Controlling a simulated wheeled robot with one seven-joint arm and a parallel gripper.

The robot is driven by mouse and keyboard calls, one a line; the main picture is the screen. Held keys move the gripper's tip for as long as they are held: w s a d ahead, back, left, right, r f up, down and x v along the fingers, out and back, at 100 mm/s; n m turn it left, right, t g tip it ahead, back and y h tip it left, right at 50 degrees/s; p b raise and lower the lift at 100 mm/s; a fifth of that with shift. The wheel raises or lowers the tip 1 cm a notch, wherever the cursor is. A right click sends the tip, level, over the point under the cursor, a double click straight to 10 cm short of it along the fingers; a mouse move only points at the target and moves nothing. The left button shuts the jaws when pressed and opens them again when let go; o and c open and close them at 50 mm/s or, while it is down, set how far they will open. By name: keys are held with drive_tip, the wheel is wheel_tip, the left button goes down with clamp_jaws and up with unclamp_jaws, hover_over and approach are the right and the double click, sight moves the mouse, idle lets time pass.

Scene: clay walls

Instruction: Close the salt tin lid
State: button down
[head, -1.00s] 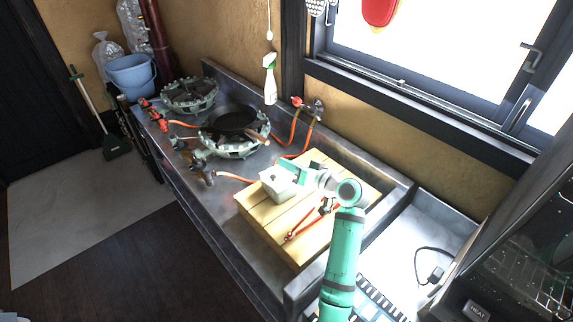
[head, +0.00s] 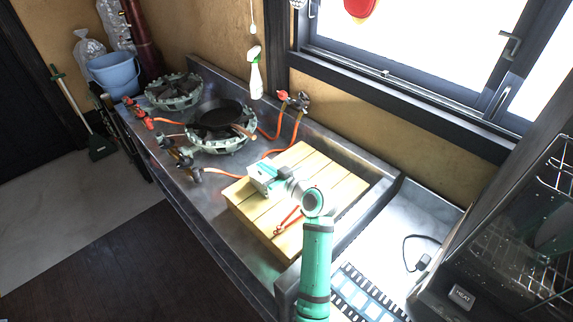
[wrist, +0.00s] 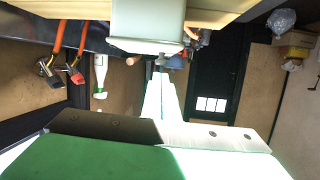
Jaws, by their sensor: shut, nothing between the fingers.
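The pale grey-green salt tin (head: 264,187) stands on the wooden board (head: 243,205) in the head view, partly hidden by my gripper (head: 262,173). The wrist view is upside down and shows the tin (wrist: 148,18) at its top edge. The lid (wrist: 148,46) shows as a lighter band along the tin's top and looks nearly flat on it; I cannot tell whether it is fully shut. My gripper (wrist: 160,80) is shut and empty, with its tips beside or just over the lid. Contact is unclear.
A black pan (head: 217,115) sits on the near gas burner (head: 222,142), left of the board. An orange-handled tool (head: 288,222) lies on the board. A spray bottle (head: 255,75) hangs at the wall.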

drive_tip(key=shift+s+f, duration=0.15)
drive_tip(key=shift+f, duration=0.2)
drive_tip(key=shift+a, duration=0.1)
drive_tip(key=shift+s+a+f, duration=0.1)
drive_tip(key=shift+f, duration=0.05)
idle(0.4)
